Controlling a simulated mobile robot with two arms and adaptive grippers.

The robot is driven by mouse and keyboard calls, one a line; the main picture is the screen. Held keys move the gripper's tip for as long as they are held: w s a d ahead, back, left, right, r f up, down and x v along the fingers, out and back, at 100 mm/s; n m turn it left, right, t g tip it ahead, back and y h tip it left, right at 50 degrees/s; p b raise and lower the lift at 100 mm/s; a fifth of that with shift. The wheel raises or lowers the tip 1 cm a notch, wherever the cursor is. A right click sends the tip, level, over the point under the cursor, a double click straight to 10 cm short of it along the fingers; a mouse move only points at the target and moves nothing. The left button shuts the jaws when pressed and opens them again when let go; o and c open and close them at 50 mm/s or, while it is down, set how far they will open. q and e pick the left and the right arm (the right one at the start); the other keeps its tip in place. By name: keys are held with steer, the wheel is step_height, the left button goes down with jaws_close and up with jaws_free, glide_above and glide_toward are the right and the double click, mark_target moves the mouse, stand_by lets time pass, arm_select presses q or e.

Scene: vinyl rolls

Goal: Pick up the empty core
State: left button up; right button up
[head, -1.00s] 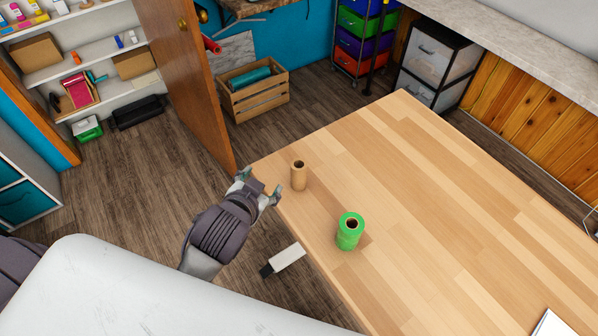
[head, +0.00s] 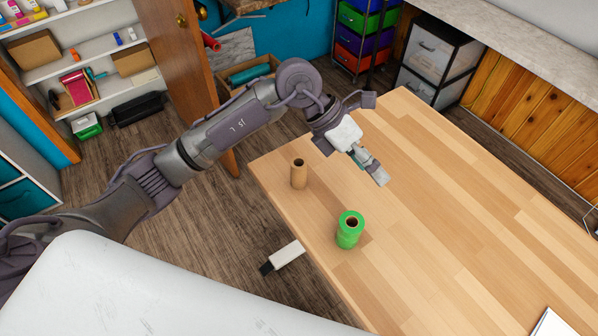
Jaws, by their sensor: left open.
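The empty core (head: 299,174) is a plain brown cardboard tube. It stands upright near the left corner of the wooden table (head: 450,200), with its dark hole facing up. My left gripper (head: 378,175) is above the table, to the right of the core and apart from it. Its jaws are open and hold nothing that I can see. My left arm reaches in from the left and passes behind the core in the picture. My right gripper is not in view.
A green vinyl roll (head: 349,231) stands upright on the table, to the right of and nearer than the core. A white sheet (head: 553,325) lies at the lower right edge. The rest of the tabletop is clear. A wooden door (head: 178,50) stands open behind the arm.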

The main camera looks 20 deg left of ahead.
arm_select(q)
steer(key=w+a+f+y, duration=0.2)
steer(key=w+a+y, duration=0.15)
steer(key=a, duration=0.25)
steer(key=n+y, duration=0.1)
steer(key=y, duration=0.4)
glide_above(298, 160)
steer(key=s, duration=0.1)
steer(key=shift+t, duration=0.4)
steer(key=f+p, duration=0.1)
steer(key=f, duration=0.1)
steer(key=f+p, duration=0.1)
steer(key=f, duration=0.2)
steer(key=f+p, duration=0.1)
steer(key=f, duration=0.2)
steer(key=shift+s+d+f, duration=0.1)
steer(key=shift+s+d, duration=0.1)
steer(key=shift+d, duration=0.05)
step_height(298, 160, down, 4)
steer(key=shift+r+p, duration=0.2)
steer(key=shift+p, duration=0.55)
steer(key=shift+w+f, duration=0.1)
steer(key=shift+f, duration=0.25)
steer(key=c, duration=1)
steer(key=shift+r, duration=0.1)
steer(key=shift+c, duration=0.2)
